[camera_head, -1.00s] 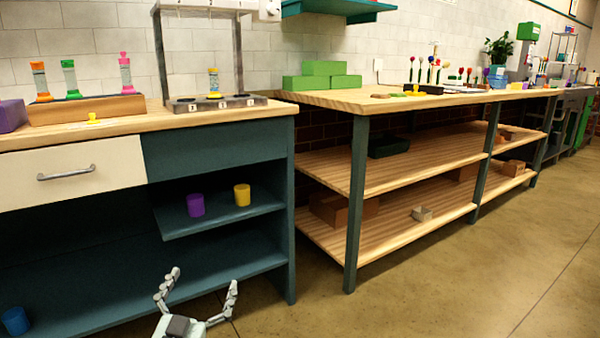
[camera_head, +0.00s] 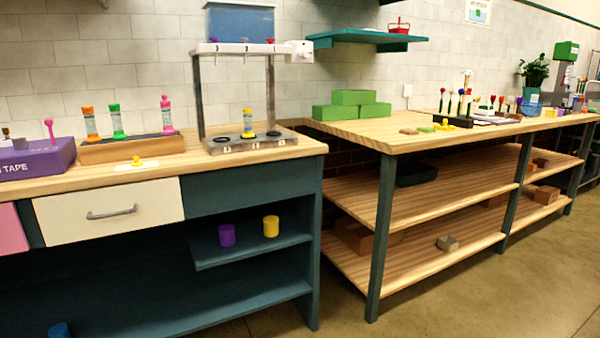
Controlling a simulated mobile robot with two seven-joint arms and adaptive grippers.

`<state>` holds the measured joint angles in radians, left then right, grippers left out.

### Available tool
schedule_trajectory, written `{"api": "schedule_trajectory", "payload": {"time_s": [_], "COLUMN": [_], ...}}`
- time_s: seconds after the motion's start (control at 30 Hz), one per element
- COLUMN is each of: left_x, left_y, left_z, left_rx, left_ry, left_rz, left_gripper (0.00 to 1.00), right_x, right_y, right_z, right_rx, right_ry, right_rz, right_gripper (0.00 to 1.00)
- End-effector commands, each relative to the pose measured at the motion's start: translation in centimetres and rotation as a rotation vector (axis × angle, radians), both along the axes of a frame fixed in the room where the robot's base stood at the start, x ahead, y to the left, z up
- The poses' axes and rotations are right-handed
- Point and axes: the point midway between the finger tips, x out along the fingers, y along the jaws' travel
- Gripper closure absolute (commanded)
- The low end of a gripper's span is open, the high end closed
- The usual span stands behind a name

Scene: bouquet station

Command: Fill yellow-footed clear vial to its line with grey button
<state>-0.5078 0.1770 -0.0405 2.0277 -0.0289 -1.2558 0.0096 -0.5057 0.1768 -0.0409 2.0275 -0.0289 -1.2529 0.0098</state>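The clear vial with yellow parts (camera_head: 248,124) stands upright at the middle spot of the dispenser's grey base (camera_head: 285,142), on the wooden counter. It is too small to read its line or level. The dispenser stand (camera_head: 199,95) carries a blue tank (camera_head: 240,22) on a white shelf (camera_head: 225,48), with small coloured knobs along it. A white block (camera_head: 300,51) sits at the shelf's right end. I cannot pick out a grey button for certain. Neither gripper is in view.
A wooden rack (camera_head: 100,153) left of the dispenser holds orange, green and pink vials. A small yellow piece (camera_head: 136,160) lies on a white card in front. A purple tape box (camera_head: 35,160) stands at the left. Purple (camera_head: 227,235) and yellow (camera_head: 270,226) cups stand on the shelf below.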

Motion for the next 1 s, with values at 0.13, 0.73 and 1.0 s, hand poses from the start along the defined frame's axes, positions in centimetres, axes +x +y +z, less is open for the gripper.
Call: {"api": "schedule_trajectory", "payload": {"time_s": [0.13,0.73,1.0], "left_x": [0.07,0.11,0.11], "left_y": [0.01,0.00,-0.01], "left_z": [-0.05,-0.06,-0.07], "left_rx": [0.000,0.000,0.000], "left_ry": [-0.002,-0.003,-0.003], "left_rz": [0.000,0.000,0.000], "left_gripper": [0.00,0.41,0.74], "right_x": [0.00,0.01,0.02], "right_y": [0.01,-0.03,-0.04], "right_z": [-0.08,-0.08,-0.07], "right_rx": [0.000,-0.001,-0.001], "right_ry": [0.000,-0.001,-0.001], "right_rz": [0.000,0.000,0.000], "right_gripper": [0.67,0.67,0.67]}}
